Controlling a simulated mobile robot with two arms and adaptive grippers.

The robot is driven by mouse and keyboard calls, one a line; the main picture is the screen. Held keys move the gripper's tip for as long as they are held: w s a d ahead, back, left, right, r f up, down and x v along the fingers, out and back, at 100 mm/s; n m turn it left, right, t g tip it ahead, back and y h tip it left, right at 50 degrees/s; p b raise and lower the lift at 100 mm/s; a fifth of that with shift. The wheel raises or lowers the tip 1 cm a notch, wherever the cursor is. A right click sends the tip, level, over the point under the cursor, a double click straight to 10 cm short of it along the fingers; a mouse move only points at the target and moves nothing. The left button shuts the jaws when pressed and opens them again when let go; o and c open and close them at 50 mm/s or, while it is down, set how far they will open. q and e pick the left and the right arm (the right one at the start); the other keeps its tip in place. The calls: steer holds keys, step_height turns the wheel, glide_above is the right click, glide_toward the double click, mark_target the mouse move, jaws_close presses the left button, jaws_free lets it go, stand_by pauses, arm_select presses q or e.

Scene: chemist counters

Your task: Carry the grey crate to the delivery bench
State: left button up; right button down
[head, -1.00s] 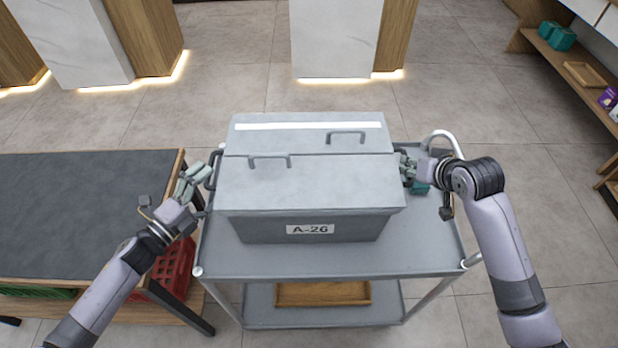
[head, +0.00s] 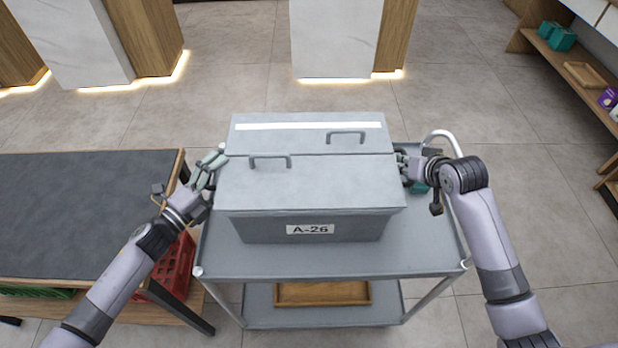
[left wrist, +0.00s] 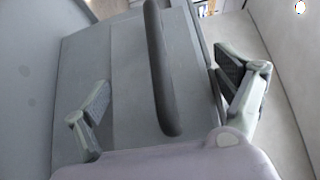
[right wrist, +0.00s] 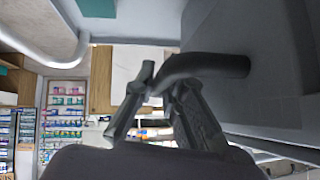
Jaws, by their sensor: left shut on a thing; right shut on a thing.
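The grey crate (head: 310,185) with two lid handles and an A-26 label sits upright on the top shelf of a grey cart (head: 330,262). In the left wrist view that dark handle (left wrist: 160,70) lies between the fingers, with contact unclear. My right gripper (head: 404,167) is shut on the right side handle, which shows between the fingers in the right wrist view (right wrist: 215,66). A dark-topped bench (head: 80,205) stands left of the cart; no marking shows whether it is the delivery bench.
A red crate (head: 180,265) is under the dark-topped bench. A wooden tray (head: 322,293) lies on the cart's lower shelf. A small teal item (head: 419,187) is beside the crate, partly hidden. Shelves (head: 580,75) stand at right. Floor beyond the cart is clear.

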arm_select(q)
steer(key=shift+s+f, duration=0.1)
steer(key=shift+f, duration=0.2)
steer(key=c, duration=1.2)
steer(key=shift+r, duration=0.25)
arm_select(e)
steer(key=shift+w+r, duration=0.15)
steer(key=shift+r, duration=0.15)
arm_select(q)
steer(key=shift+r, duration=0.1)
arm_select(e)
steer(key=shift+r, duration=0.1)
